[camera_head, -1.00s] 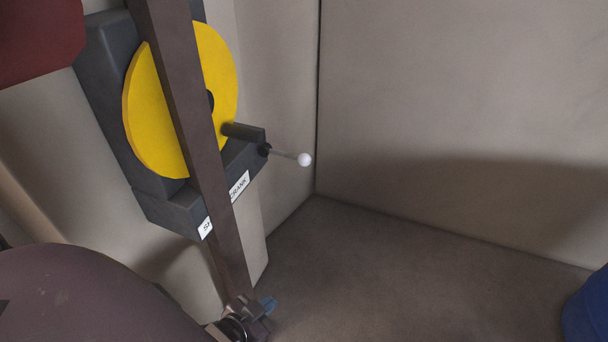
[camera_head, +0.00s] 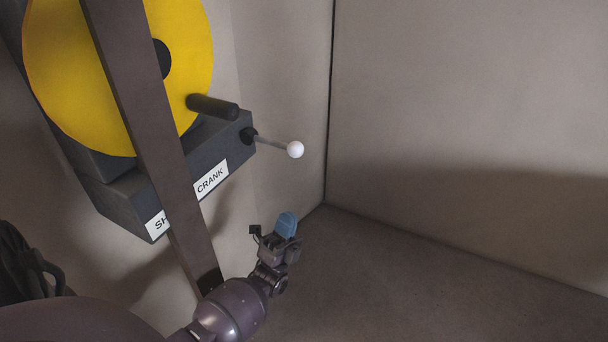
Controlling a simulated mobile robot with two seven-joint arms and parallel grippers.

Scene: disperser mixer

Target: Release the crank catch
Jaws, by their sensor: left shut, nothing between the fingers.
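The crank is a yellow disc (camera_head: 60,70) with a dark hub and a black handle (camera_head: 213,106) sticking out at its lower right. Below it is a dark grey housing (camera_head: 125,200) with a partly hidden white label (camera_head: 212,179) reading "CRANK". A thin lever with a white ball knob (camera_head: 295,149), likely the catch, juts right from the housing's end. My left gripper (camera_head: 286,226) is shut and empty, its blue fingertips pointing up, below the knob and apart from it. My right gripper is not in view.
A brown diagonal post (camera_head: 140,110) crosses in front of the disc and housing, hiding part of both. Beige walls meet in a corner (camera_head: 328,190) behind the knob. The space right of the knob and the floor (camera_head: 430,290) are clear.

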